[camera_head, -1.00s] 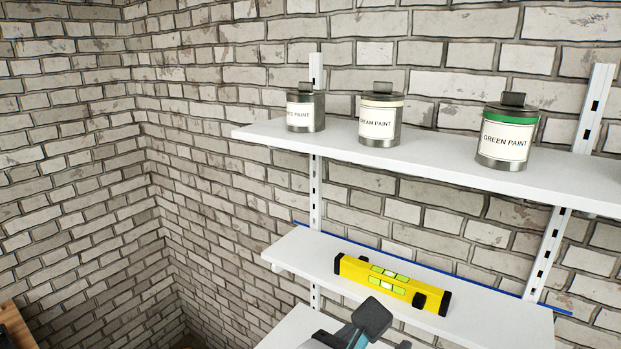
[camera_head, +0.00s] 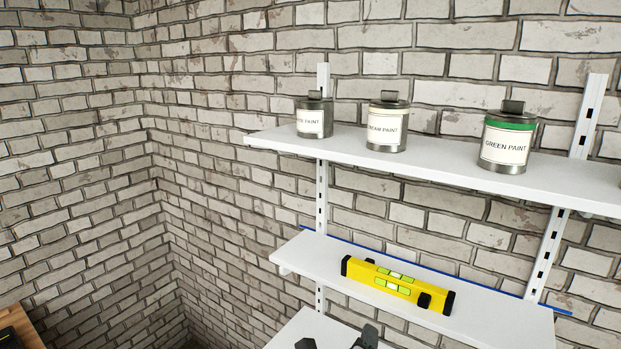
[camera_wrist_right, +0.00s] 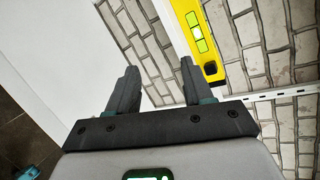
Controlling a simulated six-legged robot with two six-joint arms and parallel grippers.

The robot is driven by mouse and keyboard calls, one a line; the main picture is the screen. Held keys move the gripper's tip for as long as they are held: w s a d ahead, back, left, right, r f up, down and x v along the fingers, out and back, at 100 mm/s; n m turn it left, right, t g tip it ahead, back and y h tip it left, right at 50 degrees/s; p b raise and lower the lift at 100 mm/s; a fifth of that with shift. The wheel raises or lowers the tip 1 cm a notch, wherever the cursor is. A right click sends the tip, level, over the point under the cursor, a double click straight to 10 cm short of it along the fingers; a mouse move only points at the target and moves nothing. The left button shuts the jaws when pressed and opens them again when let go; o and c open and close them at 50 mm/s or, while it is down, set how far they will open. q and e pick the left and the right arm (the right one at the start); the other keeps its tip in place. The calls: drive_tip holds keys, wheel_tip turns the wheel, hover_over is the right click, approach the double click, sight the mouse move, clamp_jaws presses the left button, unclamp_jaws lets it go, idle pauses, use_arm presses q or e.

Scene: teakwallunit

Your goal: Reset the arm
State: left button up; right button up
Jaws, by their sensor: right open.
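My right gripper (camera_wrist_right: 158,72) is open in the right wrist view, its two dark fingers apart with nothing between them. In the head view only the dark tips of this gripper (camera_head: 337,342) show at the bottom edge, in front of the lowest shelf. My left gripper is in neither view.
A yellow spirit level (camera_head: 397,284) lies on the middle shelf (camera_head: 300,250); it also shows in the right wrist view (camera_wrist_right: 225,40). Three paint cans stand on the upper shelf (camera_head: 430,161), including the green paint (camera_head: 507,141). A wooden surface (camera_head: 22,325) shows at lower left.

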drive_tip(key=s+d+f+n+g+y, duration=0.1)
drive_tip(key=s+f+n+g+y, duration=0.1)
drive_tip(key=f+n, duration=0.65)
drive_tip(key=s+d+f+n+g+y, duration=0.1)
drive_tip(key=d+f+n+g+y, duration=0.2)
drive_tip(key=f, duration=1)
drive_tip(key=s+f+n+g+y, duration=0.2)
drive_tip(key=s+f+n+g, duration=0.2)
drive_tip(key=s+f+n, duration=0.45)
drive_tip(key=s+f+n+g+y, duration=0.1)
drive_tip(key=s+f+n+g, duration=0.3)
drive_tip(key=s, duration=0.7)
wheel_tip(320, 180, down, 11)
drive_tip(key=s+b, duration=0.1)
drive_tip(key=b, duration=0.9)
drive_tip(key=shift+s+a, duration=0.2)
drive_tip(key=shift+a, duration=0.2)
